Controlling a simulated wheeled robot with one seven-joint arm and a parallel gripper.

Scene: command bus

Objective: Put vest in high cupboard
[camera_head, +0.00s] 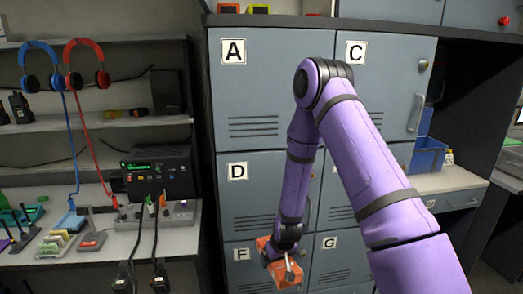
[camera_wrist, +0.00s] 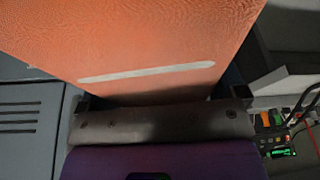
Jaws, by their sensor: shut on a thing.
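An orange vest (camera_head: 286,272) with a pale stripe hangs low in front of the lockers, near the doors marked F and G. My gripper (camera_head: 285,256) is shut on it, at the end of my purple arm. In the wrist view the vest (camera_wrist: 150,45) fills the top of the picture, and my gripper (camera_wrist: 158,100) has it between its two dark fingers. The cupboard doors marked A (camera_head: 265,85) and C (camera_head: 385,85) form the upper row and look shut. My arm hides part of both doors.
Doors marked D (camera_head: 262,190), F and G sit below. On the left, shelves (camera_head: 110,125) hold headphones, radios and a power strip with cables. A blue bin (camera_head: 428,155) stands on a counter at the right. Small coloured items lie on top of the cupboards.

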